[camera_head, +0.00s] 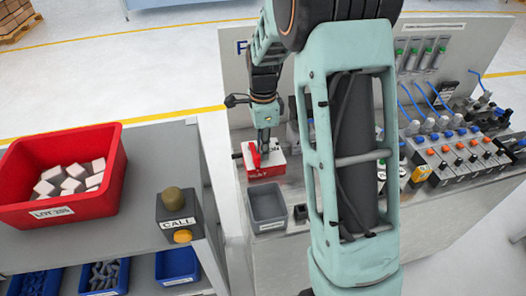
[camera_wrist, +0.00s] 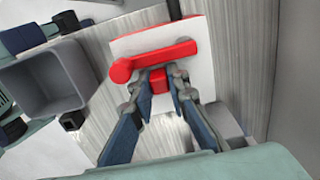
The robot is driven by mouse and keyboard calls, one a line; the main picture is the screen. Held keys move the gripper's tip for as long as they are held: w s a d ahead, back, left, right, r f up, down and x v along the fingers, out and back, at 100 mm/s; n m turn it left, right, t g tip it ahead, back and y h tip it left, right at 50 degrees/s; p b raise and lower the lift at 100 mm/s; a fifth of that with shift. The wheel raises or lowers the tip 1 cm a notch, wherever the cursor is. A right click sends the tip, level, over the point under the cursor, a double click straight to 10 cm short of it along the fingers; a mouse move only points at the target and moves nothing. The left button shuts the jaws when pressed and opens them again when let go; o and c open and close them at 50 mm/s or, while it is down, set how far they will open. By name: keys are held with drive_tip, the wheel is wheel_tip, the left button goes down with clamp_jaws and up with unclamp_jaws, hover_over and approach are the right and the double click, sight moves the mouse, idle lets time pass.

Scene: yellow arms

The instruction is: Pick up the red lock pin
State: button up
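A small red block (camera_wrist: 156,84), which looks like the lock pin, stands on the white top of a red-and-white box (camera_head: 265,171). My gripper (camera_wrist: 157,78) points down at it, one finger on each side. The fingertips are very close to its sides; I cannot tell whether they press on it. A red lever handle (camera_wrist: 155,58) lies across the white plate just beyond the fingertips, and it also shows in the head view (camera_head: 253,154). In the head view my gripper (camera_head: 265,148) hides the red block.
A grey open bin (camera_head: 268,205) and a small dark block (camera_head: 300,212) sit beside the box. A red crate of pale blocks (camera_head: 60,215) and a call button post (camera_head: 175,208) are on the left shelf. Valves and hoses (camera_head: 455,150) fill the bench's right.

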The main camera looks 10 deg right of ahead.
clamp_jaws()
drive_tip(key=shift+r, duration=0.6)
wheel_tip(320, 180, up, 2)
drive_tip(key=shift+a+r, duration=0.1)
drive_tip(key=shift+r, duration=0.05)
drive_tip(key=s+a+r, duration=0.1)
drive_tip(key=r, duration=0.1)
drive_tip(key=s+a+r, duration=0.2)
drive_tip(key=r, duration=0.1)
drive_tip(key=shift+s+a+r, duration=0.25)
drive_tip(key=shift+r, duration=0.1)
drive_tip(key=s+a+r, duration=0.3)
drive_tip(key=s+a, duration=0.3)
drive_tip(key=shift+s+a+r+b, duration=0.15)
drive_tip(key=shift+s+r+b, duration=0.05)
drive_tip(key=shift+r+b, duration=0.25)
drive_tip(key=shift+f, duration=0.1)
